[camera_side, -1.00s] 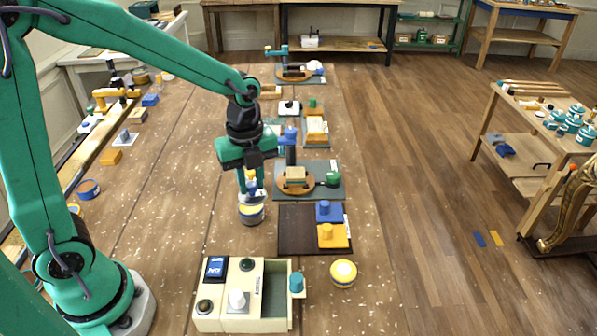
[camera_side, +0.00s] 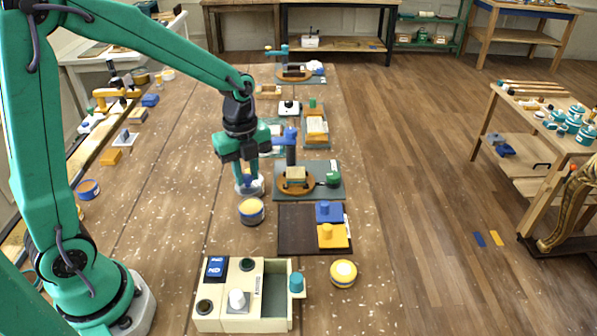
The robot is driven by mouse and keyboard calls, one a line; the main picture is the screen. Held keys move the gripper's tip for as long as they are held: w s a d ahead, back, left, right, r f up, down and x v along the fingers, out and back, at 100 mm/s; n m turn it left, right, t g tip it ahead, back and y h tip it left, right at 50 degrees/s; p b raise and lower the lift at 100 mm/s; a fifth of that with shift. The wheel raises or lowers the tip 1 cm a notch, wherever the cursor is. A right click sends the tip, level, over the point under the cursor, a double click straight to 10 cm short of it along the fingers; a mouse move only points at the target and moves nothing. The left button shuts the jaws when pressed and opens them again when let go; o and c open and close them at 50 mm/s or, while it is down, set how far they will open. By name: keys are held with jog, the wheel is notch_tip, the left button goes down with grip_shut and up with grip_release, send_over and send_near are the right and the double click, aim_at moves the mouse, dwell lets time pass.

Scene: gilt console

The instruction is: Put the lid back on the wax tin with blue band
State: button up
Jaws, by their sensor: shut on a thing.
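The wax tin with the blue band (camera_side: 251,212) stands upright on the wooden bench, its round yellow top in clear view.
A green board with a wooden disc and blue post (camera_side: 335,193) stands close to the right of my gripper. A dark tray (camera_side: 292,240) with blue and yellow blocks lies right of the tin. A cream box (camera_side: 225,312) and another yellow-topped tin (camera_side: 343,273) are in front. Bench left of the tin is clear.

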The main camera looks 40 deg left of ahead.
aim_at(248, 187)
jog(key=shift+f, duration=2.55)
jog(key=shift+f, duration=0.2)
dwell(0.5)
jog(key=o, duration=1.5)
jog(key=shift+r, duration=0.15)
jog(key=shift+r, duration=3.35)
jog(key=shift+c, duration=0.2)
